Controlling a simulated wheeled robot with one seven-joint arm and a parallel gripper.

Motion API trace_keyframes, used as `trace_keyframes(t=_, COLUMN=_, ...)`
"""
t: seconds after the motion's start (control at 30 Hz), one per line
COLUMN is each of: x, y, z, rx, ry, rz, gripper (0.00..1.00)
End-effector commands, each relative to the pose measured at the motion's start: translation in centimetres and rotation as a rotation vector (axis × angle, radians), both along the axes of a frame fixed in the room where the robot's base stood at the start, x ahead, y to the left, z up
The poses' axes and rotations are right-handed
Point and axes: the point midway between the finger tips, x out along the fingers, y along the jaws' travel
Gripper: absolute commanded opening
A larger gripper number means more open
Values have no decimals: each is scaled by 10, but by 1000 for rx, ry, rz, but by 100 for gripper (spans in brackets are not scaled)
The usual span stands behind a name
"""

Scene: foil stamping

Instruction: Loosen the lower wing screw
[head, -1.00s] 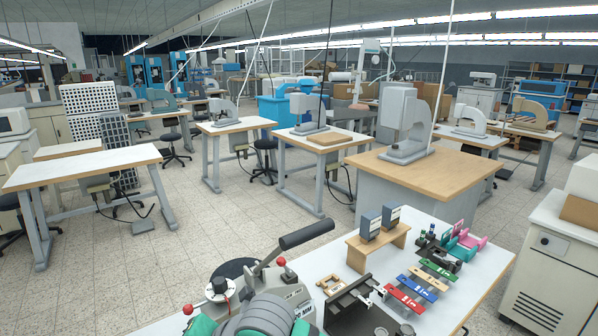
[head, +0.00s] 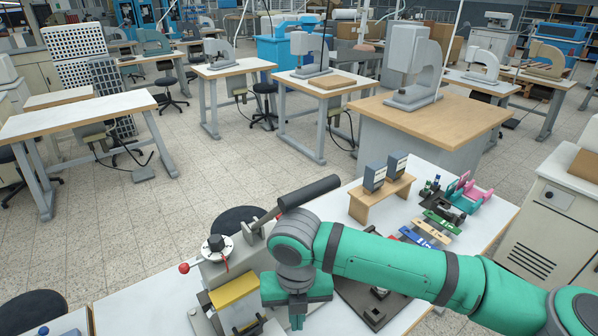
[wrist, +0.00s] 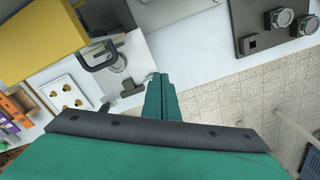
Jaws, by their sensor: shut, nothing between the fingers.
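My gripper (head: 297,322) points down at the front right of the grey stamping machine (head: 262,255). In the wrist view my gripper (wrist: 157,77) shows its two green fingers together, with nothing between them. A small dark T-shaped part (wrist: 131,88), perhaps a wing screw, lies just left of the fingertips in that view, apart from them. A black hook-shaped handle (wrist: 98,57) sits by a yellow block (wrist: 45,38), which also shows in the head view (head: 236,291). I cannot tell for sure which part is the lower wing screw. My arm hides part of the machine.
The machine carries a black lever handle (head: 308,192), a dial (head: 217,248) and a red knob (head: 184,268). A wooden stand (head: 380,197) with two boxes and several coloured holders stand to the right on the white table (head: 345,190). Dark plates lie under my arm.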

Motion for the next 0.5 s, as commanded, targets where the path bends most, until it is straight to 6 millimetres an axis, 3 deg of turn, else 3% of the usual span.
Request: trace_keyframes(t=0.5, x=-1, y=0, z=-54, rx=3, ry=1, rz=-2, gripper=0)
